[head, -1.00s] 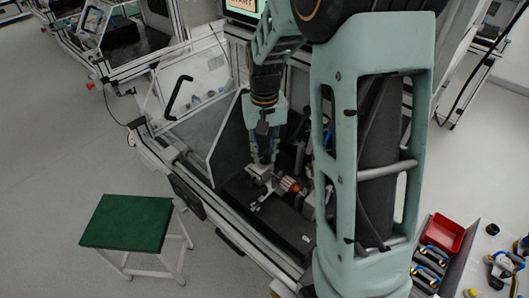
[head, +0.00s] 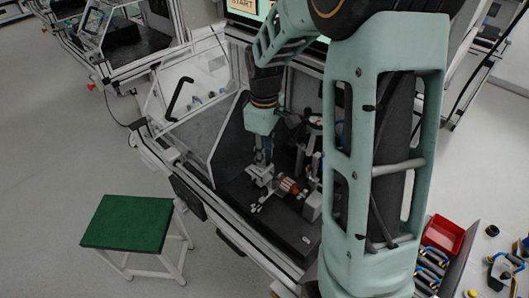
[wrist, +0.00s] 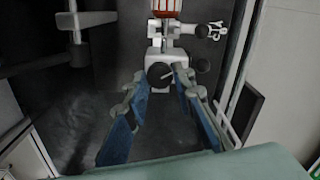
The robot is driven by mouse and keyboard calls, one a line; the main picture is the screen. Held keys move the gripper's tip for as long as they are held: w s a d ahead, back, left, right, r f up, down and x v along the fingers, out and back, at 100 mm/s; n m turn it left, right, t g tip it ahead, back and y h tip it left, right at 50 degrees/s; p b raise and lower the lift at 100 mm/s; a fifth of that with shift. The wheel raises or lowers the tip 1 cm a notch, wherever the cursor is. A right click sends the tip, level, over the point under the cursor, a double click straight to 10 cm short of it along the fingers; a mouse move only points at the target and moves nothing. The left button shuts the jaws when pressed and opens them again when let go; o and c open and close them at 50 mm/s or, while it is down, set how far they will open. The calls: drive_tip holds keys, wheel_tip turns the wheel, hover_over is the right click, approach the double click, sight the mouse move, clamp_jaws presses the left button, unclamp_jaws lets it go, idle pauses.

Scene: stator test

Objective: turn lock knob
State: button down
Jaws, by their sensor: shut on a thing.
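The lock knob (wrist: 160,75) is a round dark knob with a pale bar across it, on a light grey fixture (wrist: 154,50) in the wrist view. My gripper (wrist: 161,78) points down at it, its two blue fingers on either side of the knob and shut on it. In the head view my gripper (head: 262,162) is at the left end of the fixture (head: 258,178); the knob is hidden there. An orange-red stator (head: 289,186) sits in the fixture to the right of my gripper, and its edge shows at the top of the wrist view (wrist: 167,7).
The fixture stands on a dark bench plate (head: 290,230) inside a framed cell. A clear door panel with a black handle (head: 179,97) is at left. A green stool (head: 128,221) stands outside; a red bin (head: 443,235) is at right.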

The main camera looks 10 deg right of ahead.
drive_tip(key=shift+n, duration=1.5)
drive_tip(key=c, duration=1.6)
unclamp_jaws()
drive_tip(key=shift+r, duration=0.15)
wheel_tip(320, 180, up, 12)
drive_tip(key=shift+f, duration=0.1)
